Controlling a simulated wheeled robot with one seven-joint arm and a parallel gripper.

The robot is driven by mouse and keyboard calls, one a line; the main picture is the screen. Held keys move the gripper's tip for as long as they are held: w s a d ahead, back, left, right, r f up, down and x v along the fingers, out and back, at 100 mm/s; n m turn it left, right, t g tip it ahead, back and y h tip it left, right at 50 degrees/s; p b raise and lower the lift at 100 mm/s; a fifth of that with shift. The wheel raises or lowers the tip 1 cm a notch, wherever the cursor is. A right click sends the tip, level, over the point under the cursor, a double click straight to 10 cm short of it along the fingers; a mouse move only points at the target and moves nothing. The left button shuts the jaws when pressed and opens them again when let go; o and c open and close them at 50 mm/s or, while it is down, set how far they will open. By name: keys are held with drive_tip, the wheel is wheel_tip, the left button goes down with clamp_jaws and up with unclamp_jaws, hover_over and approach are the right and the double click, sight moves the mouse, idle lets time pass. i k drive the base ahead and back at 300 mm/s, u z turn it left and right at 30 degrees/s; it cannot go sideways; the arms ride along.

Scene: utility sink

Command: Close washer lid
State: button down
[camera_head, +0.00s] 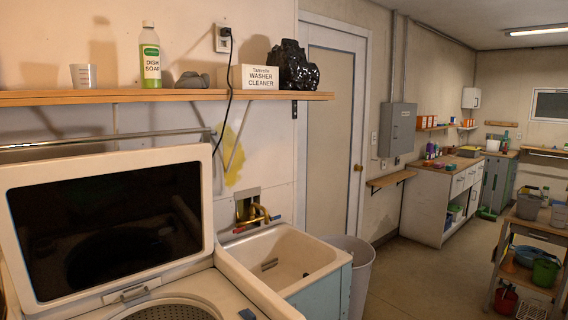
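The washer lid (105,225) stands raised at the left, close to upright, with a white frame around a dark glossy panel. It is open above the washer (235,290), whose white top and round perforated tub opening (168,311) show at the bottom of the view. A small latch or handle (133,294) sits at the middle of the lid's lower frame edge. My gripper is not in view.
A utility sink (285,260) stands right of the washer, and a grey bin (350,262) beyond it. A wooden shelf (150,96) with dish soap (151,60) and a washer cleaner box (256,77) runs above the lid. Floor at right is partly clear, beside a cart (528,240).

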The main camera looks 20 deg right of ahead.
sight(73, 228)
drive_tip(key=z, duration=1.55)
drive_tip(key=i, duration=4.6)
drive_tip(key=u, duration=5.25)
drive_tip(key=i, duration=1.65)
drive_tip(key=u, duration=0.05)
